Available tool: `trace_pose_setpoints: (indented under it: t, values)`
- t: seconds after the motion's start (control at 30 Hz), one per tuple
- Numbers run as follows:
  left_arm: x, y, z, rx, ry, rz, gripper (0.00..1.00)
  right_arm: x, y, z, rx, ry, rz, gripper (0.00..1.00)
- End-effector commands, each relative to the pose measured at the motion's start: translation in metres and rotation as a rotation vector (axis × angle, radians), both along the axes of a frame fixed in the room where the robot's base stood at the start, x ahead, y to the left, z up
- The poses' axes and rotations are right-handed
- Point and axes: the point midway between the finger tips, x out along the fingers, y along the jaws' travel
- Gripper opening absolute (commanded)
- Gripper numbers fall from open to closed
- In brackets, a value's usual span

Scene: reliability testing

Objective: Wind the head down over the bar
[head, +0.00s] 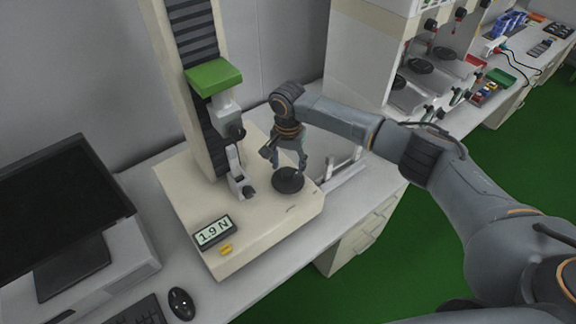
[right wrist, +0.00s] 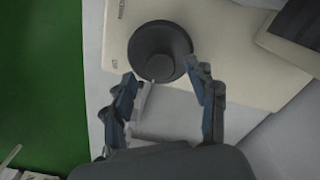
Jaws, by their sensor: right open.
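The head (head: 215,76) is a green-topped block on the tall ribbed column of a cream test machine. A grey-white fixture with dark knobs hangs below it. A small light holder (head: 238,184) with a dark knob stands on the base below the fixture. I cannot make out the bar clearly there. A round black handwheel (head: 288,181) sits on the base to the right; it also shows in the right wrist view (right wrist: 160,48). My right gripper (head: 289,166) is open just above the handwheel, fingers spread and empty. My left gripper is not in view.
The machine's base (head: 262,225) carries a display (head: 213,232) reading 1.9 N and a yellow button (head: 225,249). A monitor (head: 62,215), keyboard and mouse (head: 181,303) are at the left. A light metal frame (head: 345,168) stands right of the base.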

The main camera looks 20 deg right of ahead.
Motion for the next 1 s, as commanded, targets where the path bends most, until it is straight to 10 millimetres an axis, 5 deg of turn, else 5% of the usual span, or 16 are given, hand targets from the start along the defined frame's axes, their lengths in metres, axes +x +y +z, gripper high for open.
trace_pose_setpoints:
  t: [0.2,0.53,0.8,1.0]
  values:
    - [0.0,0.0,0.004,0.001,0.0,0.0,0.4,0.0,0.0,-0.021,-0.001,0.001,0.001,0.58]
    - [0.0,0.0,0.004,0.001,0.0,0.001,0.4,0.0,0.0,-0.024,0.001,-0.001,0.001,0.58]
    - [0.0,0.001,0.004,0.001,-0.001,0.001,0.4,0.0,0.0,-0.024,0.0,-0.001,0.001,0.03]
    - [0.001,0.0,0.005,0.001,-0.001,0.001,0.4,0.0,0.0,-0.024,0.0,0.0,0.009,0.03]
